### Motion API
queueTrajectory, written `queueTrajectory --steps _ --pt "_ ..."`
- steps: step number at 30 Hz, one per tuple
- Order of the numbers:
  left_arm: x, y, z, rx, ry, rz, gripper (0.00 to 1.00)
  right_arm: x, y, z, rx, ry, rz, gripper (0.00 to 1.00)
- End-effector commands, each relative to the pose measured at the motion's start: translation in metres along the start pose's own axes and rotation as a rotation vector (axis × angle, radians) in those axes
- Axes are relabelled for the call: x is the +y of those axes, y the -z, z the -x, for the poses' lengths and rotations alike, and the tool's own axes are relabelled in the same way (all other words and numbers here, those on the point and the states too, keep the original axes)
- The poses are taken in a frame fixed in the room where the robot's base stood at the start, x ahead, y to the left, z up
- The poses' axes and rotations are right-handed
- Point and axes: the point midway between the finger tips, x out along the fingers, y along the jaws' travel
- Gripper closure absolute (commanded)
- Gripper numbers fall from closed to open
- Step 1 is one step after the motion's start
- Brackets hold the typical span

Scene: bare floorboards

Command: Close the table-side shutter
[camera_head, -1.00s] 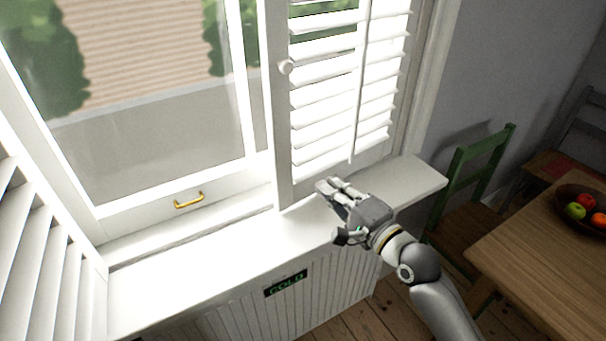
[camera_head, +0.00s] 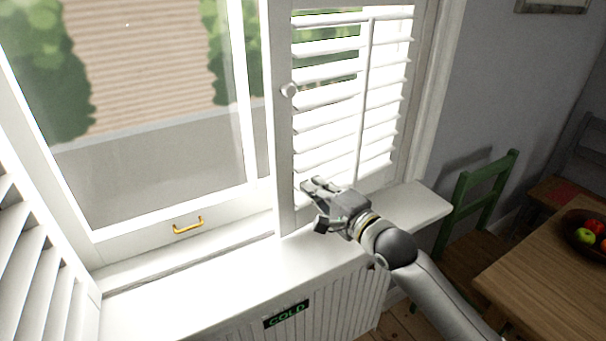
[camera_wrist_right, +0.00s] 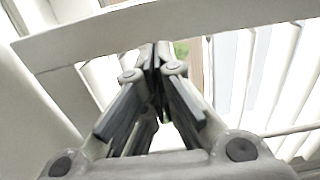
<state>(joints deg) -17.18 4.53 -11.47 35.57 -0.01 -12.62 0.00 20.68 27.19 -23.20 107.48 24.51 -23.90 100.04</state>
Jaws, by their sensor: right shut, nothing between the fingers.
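The table-side shutter (camera_head: 284,165) is the white louvred panel on the right of the window. Its slats are tilted open, a tilt rod runs down them, and a round white knob (camera_head: 289,90) sits on its left stile. The panel lies across the right part of the window. My right gripper (camera_head: 309,188) is shut and empty at the lower slats, near the bottom left of the panel. In the right wrist view its fingers (camera_wrist_right: 154,62) meet in front of a pale bar and bright slats. I cannot tell whether they touch the shutter. My left gripper is out of view.
The other shutter (camera_head: 40,270) stands at the far left. A sill (camera_head: 210,290) runs below the window over a radiator with a COLD sign (camera_head: 286,314). A green chair (camera_head: 480,190) and a table (camera_head: 550,290) with a fruit bowl (camera_head: 575,222) stand to the right.

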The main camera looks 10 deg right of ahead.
Motion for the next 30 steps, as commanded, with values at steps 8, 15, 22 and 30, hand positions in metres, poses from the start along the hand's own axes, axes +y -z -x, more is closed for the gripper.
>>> queueTrajectory --steps 8,15,22,30 --pt "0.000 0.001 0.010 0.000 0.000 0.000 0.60 -0.002 0.000 -0.036 0.000 0.001 0.001 1.00" --pt "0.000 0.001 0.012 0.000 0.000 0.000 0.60 0.000 0.000 -0.045 0.000 0.000 0.000 1.00" --pt "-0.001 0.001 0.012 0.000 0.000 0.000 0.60 0.000 0.000 -0.045 0.000 0.000 0.000 1.00" --pt "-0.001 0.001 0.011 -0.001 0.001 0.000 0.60 -0.001 0.000 -0.064 0.001 0.003 -0.003 1.00"
